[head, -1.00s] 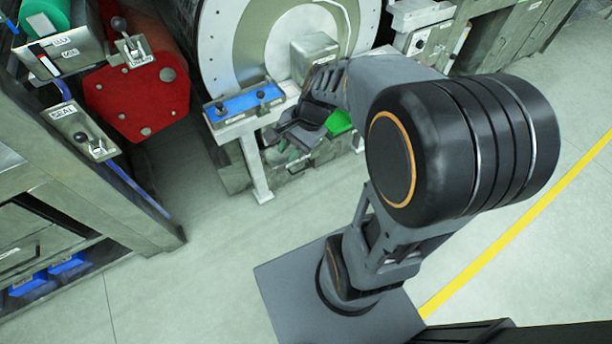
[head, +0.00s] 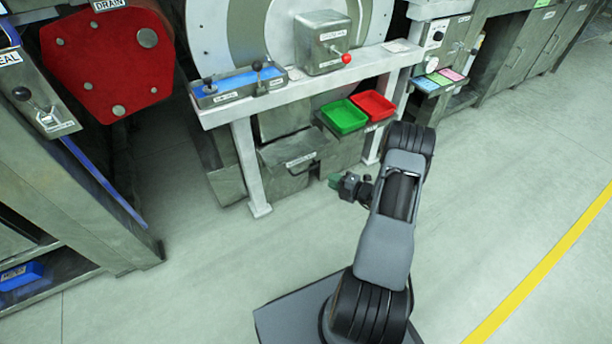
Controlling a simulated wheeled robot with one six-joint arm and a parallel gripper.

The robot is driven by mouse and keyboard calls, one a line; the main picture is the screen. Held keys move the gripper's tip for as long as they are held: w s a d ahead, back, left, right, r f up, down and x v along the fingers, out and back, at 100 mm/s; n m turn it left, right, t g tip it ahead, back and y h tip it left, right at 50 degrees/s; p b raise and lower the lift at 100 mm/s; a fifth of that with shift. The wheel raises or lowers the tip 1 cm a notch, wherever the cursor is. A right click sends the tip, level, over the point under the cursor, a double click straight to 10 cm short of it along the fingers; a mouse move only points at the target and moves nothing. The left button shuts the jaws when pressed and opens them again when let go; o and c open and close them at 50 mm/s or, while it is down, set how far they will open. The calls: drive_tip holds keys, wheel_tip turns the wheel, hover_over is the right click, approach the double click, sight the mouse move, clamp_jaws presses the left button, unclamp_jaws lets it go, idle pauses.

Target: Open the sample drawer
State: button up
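A grey metal drawer front (head: 289,172) with a small label sits low under the white bench, left of the green tray. I take it for the sample drawer, but the label is too small to read. It appears shut or nearly so. My gripper (head: 340,186) is low in front of the bench, to the right of the drawer front and apart from it in the picture. Its fingers are small and dark, and I cannot tell whether they are open. A small dark green patch shows at its tip.
The white bench (head: 225,115) carries a blue lever panel (head: 238,84) and a box with a red knob (head: 324,44). A bench leg (head: 251,170) stands left of the drawer. Floor in front is clear.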

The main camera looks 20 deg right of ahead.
sight(306, 171)
drive_tip(key=shift+b+x, duration=2)
drive_tip(key=shift+x, duration=4.45)
drive_tip(key=shift+s+a, duration=0.1)
drive_tip(key=shift+c, duration=0.4)
clamp_jaws()
